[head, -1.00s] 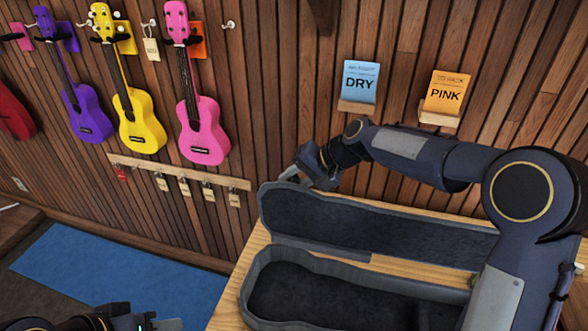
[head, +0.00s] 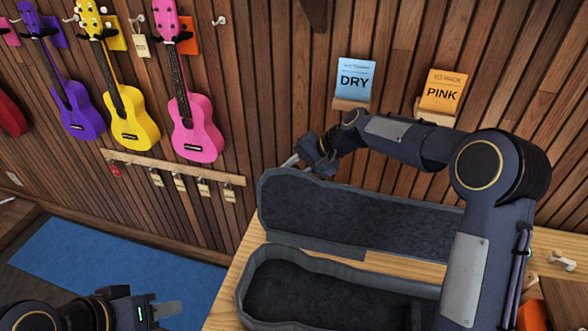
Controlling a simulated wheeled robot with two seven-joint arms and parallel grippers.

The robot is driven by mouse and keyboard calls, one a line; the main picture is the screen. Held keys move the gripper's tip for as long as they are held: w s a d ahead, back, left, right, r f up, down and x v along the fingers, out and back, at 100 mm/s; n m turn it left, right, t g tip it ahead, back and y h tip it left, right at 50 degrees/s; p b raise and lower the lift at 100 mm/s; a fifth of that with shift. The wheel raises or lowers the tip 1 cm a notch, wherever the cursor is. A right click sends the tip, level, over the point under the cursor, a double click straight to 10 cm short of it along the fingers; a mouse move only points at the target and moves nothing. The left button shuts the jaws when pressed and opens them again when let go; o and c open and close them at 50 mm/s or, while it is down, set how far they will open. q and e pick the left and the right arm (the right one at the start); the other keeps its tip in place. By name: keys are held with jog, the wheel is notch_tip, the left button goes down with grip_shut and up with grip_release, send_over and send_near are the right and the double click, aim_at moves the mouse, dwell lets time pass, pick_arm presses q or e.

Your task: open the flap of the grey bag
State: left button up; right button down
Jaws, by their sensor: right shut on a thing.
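The grey bag (head: 243,290) is shaped like a small ukulele case and lies on the wooden table, its dark lined inside showing empty where I can see it. Its flap (head: 350,215) stands swung up along the far side, dark lining facing me. My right gripper (head: 308,160) is at the flap's upper left edge, shut on it; the fingertips are small and partly hidden. My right arm hides the right ends of bag and flap. My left gripper (head: 163,310) is low at the left, apart from the bag; its finger gap is not clear.
The wooden table (head: 225,312) has a bare strip left of the bag. The plank wall behind holds ukuleles (head: 195,125), a tag rail (head: 172,167), a blue DRY card (head: 354,82) and an orange PINK card (head: 442,92). A wooden peg piece (head: 562,260) is at right.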

jog(key=c, duration=1.1)
grip_release()
jog(key=shift+c, duration=0.2)
jog(key=b+v, duration=0.1)
jog(key=v, duration=0.7)
jog(key=shift+b, duration=0.35)
jog(key=s+d+r+n+t+h, duration=0.15)
jog(key=s+d, duration=0.25)
jog(key=s, duration=0.4)
jog(key=s+d+r+m+t+h, duration=0.1)
jog(key=s+d+r, duration=0.25)
jog(key=s, duration=0.45)
jog(key=s+d+f, duration=0.1)
jog(key=s+f, duration=0.2)
jog(key=s, duration=0.3)
jog(key=s+d+f+n+h, duration=0.1)
jog(key=s+f, duration=0.2)
jog(key=s, duration=0.3)
jog(key=s+d+f+n+t+h, duration=0.1)
jog(key=s+d+f, duration=0.1)
jog(key=s, duration=0.4)
jog(key=shift+s+f, duration=0.25)
jog(key=shift+f, duration=0.2)
